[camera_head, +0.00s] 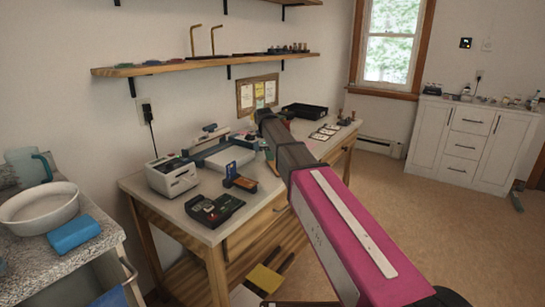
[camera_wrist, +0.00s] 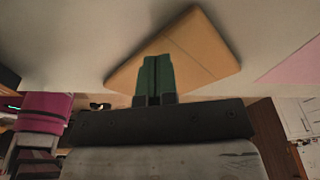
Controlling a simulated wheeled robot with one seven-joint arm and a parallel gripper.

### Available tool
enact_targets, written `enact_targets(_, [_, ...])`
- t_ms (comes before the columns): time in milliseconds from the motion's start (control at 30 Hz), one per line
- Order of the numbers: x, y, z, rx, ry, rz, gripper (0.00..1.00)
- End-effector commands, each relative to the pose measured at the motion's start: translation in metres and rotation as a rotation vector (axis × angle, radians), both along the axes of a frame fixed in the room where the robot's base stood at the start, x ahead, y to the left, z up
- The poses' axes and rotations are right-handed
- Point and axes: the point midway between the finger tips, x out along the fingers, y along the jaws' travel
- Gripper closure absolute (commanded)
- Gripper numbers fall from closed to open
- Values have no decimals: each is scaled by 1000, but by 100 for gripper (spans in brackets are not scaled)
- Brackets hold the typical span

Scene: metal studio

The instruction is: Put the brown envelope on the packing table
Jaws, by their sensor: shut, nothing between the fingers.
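The brown envelope (camera_wrist: 205,45) shows in the wrist view as a flat tan shape with a fold line, against a pale surface. My gripper (camera_wrist: 157,58) has its green fingers shut together with nothing between them. The fingers overlap the envelope's near part in the picture; I cannot tell whether they touch it. In the head view I cannot make out the envelope or the fingers; my arm reaches over the wooden-legged table (camera_head: 205,222), which looks like the packing table.
On the table stand a label printer (camera_head: 172,176), a flat scale (camera_head: 222,157), a dark device (camera_head: 214,209), a blue-and-orange tool (camera_head: 240,180) and a black tray (camera_head: 304,111). A shelf (camera_head: 190,63) runs above. A counter with a white bowl (camera_head: 38,208) is at left. Open floor lies at right.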

Motion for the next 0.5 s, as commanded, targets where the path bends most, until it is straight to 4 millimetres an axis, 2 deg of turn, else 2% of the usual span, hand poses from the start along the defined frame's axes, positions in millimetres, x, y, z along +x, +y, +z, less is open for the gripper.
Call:
enact_targets(33, [-5,-11,0,0,0,-3,100])
enact_targets(200, [-14,-42,0,0,-1,-4,100])
enact_targets(500, [-27,-90,0,0,0,-2,100])
